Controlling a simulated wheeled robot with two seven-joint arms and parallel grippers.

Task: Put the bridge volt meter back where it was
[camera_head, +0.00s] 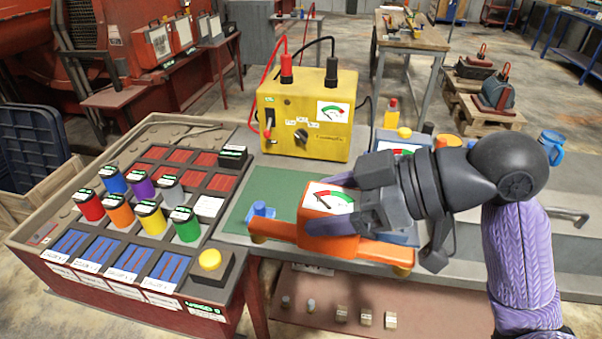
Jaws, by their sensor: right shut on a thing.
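The bridge volt meter looks to be the orange device (325,240) with a white, red and green dial and a long orange bar with yellowish ends. It is at the middle of the head view, over the workbench's front edge, in front of a green mat (272,188). My right gripper (345,200) comes in from the right and is shut on its orange body. Whether it hangs just above the bench or touches it, I cannot tell. My left gripper is not in view.
A yellow power box (310,118) with red and black leads stands behind the mat. A small blue piece (262,210) is on the mat's left. A console (150,262) with coloured cylinders stands at left. A blue-framed meter (398,148) is partly hidden behind my gripper.

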